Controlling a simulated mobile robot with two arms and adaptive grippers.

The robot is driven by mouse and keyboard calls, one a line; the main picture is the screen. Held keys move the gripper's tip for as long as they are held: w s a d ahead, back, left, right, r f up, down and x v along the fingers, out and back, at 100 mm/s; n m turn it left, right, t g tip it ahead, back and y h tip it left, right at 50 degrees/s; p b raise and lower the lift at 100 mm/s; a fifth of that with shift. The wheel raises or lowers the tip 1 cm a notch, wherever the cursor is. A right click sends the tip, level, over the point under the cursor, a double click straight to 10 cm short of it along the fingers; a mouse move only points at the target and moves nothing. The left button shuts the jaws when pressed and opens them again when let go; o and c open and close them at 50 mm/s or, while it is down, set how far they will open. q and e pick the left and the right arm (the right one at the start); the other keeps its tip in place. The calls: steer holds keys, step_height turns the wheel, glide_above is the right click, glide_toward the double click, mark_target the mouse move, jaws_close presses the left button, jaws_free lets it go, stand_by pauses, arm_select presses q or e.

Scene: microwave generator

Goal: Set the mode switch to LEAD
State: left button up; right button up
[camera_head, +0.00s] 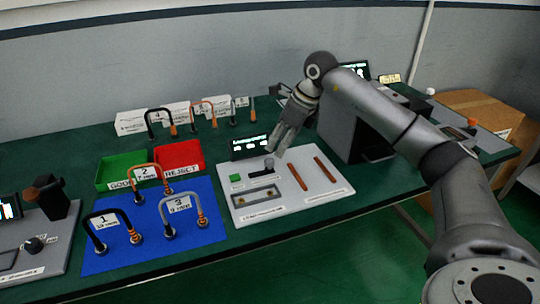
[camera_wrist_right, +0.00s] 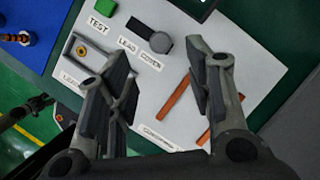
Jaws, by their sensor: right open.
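The mode switch (camera_wrist_right: 158,42) is a round grey knob with a dark bar running to its upper left, in the right wrist view. It sits on a white panel (camera_wrist_right: 240,60), beside the printed labels LEAD (camera_wrist_right: 127,46) and what looks like OVEN (camera_wrist_right: 150,60). In the head view the switch (camera_head: 262,172) is on the panel's back part, near a green TEST button (camera_head: 235,178). My right gripper (camera_head: 280,146) is open and empty, fingers pointing down above the switch, apart from it. In the wrist view its fingers (camera_wrist_right: 157,62) stand either side of the switch. My left gripper is not in view.
A small display (camera_head: 249,146) stands behind the panel. Two brown strips (camera_head: 325,170) lie on the panel's right. A dark box (camera_head: 350,130) stands right of it. A blue mat (camera_head: 150,248) with U-shaped leads and green and red trays lie left.

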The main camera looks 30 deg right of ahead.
mark_target(269, 160)
steer(key=x, duration=0.5)
steer(key=shift+w+f, duration=0.15)
steer(key=shift+x, duration=1.1)
steer(key=c, duration=0.4)
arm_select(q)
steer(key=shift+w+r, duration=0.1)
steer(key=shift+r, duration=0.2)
arm_select(e)
jaws_close()
